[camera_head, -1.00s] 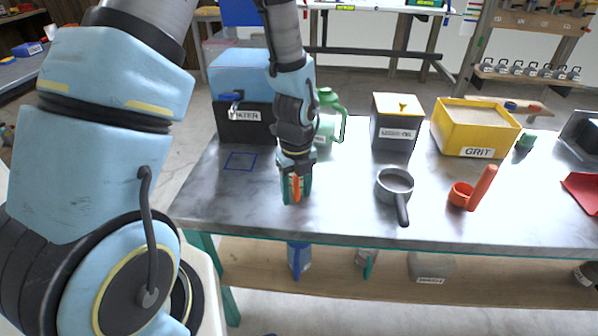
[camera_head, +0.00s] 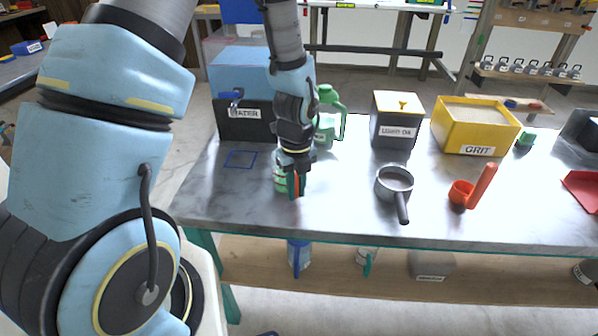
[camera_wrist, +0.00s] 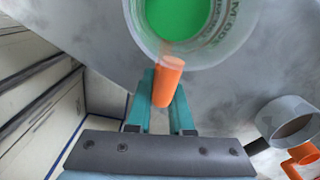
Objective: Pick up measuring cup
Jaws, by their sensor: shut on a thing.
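The measuring cup (camera_wrist: 190,25) is a translucent cup with printed marks, green liquid inside and an orange handle (camera_wrist: 168,80). In the wrist view it fills the top middle, partly cut off. My gripper (camera_wrist: 162,105) is shut on the orange handle, with one teal finger on each side. In the head view my gripper (camera_head: 294,185) is at the left part of the table, and the cup (camera_head: 279,177) shows partly behind it. Whether the cup's base touches the table cannot be told.
A blue square outline (camera_head: 240,159) lies left of my gripper.

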